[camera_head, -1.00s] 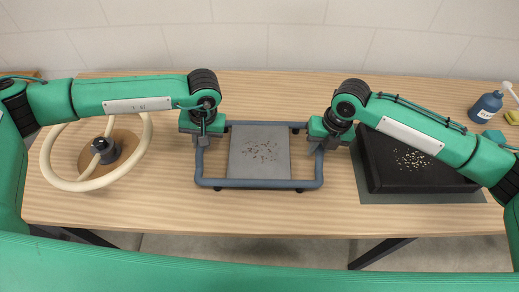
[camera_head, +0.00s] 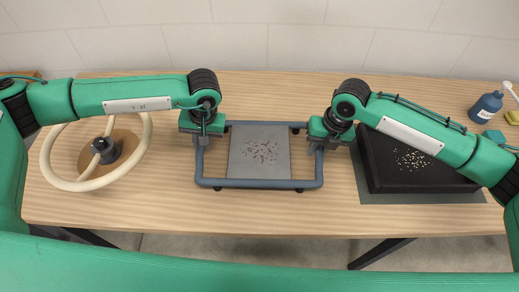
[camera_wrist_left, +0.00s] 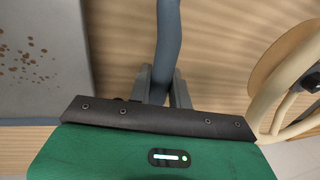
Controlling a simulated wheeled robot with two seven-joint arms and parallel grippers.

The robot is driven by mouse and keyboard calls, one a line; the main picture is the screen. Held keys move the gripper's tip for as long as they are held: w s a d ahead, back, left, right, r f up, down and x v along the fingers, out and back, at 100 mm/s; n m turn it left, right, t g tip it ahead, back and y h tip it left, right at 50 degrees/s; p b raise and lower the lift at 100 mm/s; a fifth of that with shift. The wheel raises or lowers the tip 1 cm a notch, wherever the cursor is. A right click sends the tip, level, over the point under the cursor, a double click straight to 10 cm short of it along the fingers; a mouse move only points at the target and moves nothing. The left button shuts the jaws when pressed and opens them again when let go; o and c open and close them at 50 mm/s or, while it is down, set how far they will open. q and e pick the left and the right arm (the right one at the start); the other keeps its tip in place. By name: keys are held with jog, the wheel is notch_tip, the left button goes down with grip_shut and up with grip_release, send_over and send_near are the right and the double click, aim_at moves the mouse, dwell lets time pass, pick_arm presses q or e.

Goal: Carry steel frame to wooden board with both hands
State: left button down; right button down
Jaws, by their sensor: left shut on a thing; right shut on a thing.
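The steel frame (camera_head: 258,184) is a blue-grey tubular rectangle with small dark feet, lying level around a grey plate with brown specks (camera_head: 258,150). My left gripper (camera_head: 200,142) is shut on its left side bar, towards the back. My right gripper (camera_head: 322,147) is shut on the right side bar at about the same depth. In the left wrist view, the bar (camera_wrist_left: 168,40) runs between the fingers of the left gripper (camera_wrist_left: 162,85). The frame appears to be at table level. I cannot pick out a wooden board apart from the wood-grain tabletop (camera_head: 150,207).
A cream steering wheel (camera_head: 143,150) on a round wooden disc stands at the left. A black speckled slab (camera_head: 400,182) lies on a grey mat (camera_head: 430,198) at the right. A blue bottle (camera_head: 485,107) stands at the back right. The front strip of table is clear.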

pick_arm(q)
jog(key=shift+w+r, duration=0.1)
jog(key=shift+r, duration=0.05)
pick_arm(e)
jog(key=shift+w+r, duration=0.1)
jog(key=shift+r, duration=0.05)
